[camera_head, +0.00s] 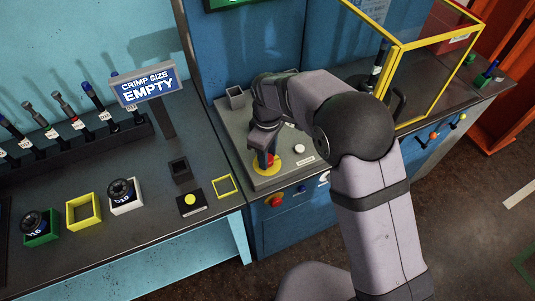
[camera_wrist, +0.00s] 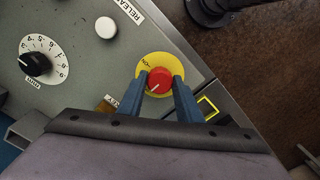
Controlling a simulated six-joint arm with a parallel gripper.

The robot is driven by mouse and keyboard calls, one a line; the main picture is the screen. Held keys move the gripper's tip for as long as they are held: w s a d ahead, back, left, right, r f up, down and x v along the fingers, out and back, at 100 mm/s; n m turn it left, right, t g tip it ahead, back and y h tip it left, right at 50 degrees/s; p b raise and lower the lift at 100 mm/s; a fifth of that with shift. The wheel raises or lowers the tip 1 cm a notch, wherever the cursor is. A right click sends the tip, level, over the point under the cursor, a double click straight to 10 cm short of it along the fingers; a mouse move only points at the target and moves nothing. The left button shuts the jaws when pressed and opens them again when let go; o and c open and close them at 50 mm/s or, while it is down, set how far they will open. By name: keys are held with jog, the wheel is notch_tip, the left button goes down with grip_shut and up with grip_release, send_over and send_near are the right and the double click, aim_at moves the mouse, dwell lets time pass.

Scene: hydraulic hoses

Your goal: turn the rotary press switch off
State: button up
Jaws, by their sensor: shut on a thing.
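The rotary press switch (camera_wrist: 160,80) is a red round knob with a white pointer line on a yellow disc (camera_wrist: 148,62), with lettering partly visible on the disc. In the head view its yellow disc (camera_head: 267,163) shows on the grey control panel, and the knob is mostly hidden by my gripper. My gripper (camera_wrist: 160,86) has its two blue fingers on either side of the red knob, shut on it. In the head view my gripper (camera_head: 266,160) points down at the disc.
A black dial (camera_wrist: 35,63) and a white button (camera_wrist: 106,27) marked RELEASE are on the same panel (camera_wrist: 90,75). The crimp size sign (camera_head: 149,86) reads EMPTY. A yellow-framed guard (camera_head: 398,80) stands to the right. Die holders (camera_head: 84,211) and tools line the left bench.

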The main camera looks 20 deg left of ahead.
jog(key=shift+w+a+r+n, duration=0.1)
jog(key=shift+n, duration=0.2)
jog(key=o, duration=1)
jog(key=shift+o, duration=0.2)
jog(key=shift+r+b, duration=1.2)
jog(key=shift+r, duration=2.45)
